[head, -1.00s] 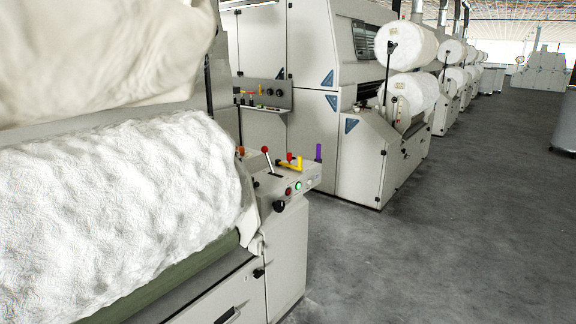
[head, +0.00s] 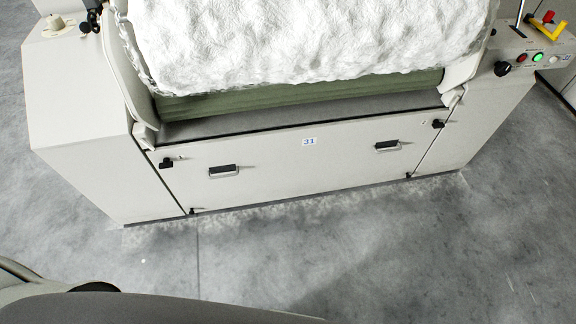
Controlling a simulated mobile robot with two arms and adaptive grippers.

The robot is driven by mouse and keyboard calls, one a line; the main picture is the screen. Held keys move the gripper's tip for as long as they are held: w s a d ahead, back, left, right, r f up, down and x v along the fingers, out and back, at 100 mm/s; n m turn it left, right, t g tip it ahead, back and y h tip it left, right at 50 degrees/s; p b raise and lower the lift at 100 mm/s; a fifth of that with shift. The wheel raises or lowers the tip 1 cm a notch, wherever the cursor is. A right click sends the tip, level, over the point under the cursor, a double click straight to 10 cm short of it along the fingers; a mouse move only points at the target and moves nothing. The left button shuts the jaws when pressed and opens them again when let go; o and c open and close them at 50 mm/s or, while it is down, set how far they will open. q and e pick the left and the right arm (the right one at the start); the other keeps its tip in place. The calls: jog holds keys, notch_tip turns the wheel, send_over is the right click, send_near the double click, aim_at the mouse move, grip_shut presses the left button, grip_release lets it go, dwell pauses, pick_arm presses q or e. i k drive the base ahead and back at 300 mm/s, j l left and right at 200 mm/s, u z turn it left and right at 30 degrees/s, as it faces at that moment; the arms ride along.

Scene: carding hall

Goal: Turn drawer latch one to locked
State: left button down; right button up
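A wide pale drawer front (head: 290,175) sits low on the machine, under the fleece. A black latch (head: 166,162) is at its upper left corner and another black latch (head: 438,124) is at its upper right corner. I cannot read any number at either latch, nor tell whether either is locked. Neither of my grippers shows in the head view.
White fleece (head: 300,40) lies over a green roller (head: 300,97) above the drawer. A blue 31 label (head: 309,141) is on the drawer front. Grey floor (head: 330,245) before the drawer is clear.

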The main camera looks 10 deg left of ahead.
aim_at(167, 163)
jog(key=u, duration=1.45)
